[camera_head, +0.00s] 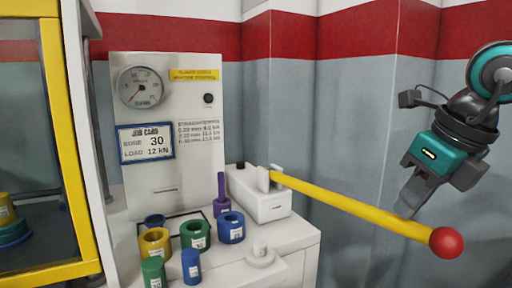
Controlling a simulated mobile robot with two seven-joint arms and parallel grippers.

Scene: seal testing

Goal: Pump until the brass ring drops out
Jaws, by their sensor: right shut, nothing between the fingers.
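The pump (262,204) is a white block on the bench with a yellow lever (350,208) reaching right, slightly downward, to a red ball (446,242). My right gripper (404,210) is shut and empty, pointing down close to the lever near its ball end; I cannot tell whether it touches. At the left edge, inside a yellow-framed enclosure (55,130), a brass-yellow piece (7,212) sits on a teal ring (14,234). Both are cut by the picture edge, and I cannot tell whether the yellow piece is the brass ring. My left gripper is out of view.
A panel (165,185) bears a gauge (141,87) and a job card (146,141) reading bore 30, load 12 kN. Yellow (155,238), green (195,233) and blue (231,226) rings and several plugs stand on the bench (290,238). A grey wall stands behind the lever.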

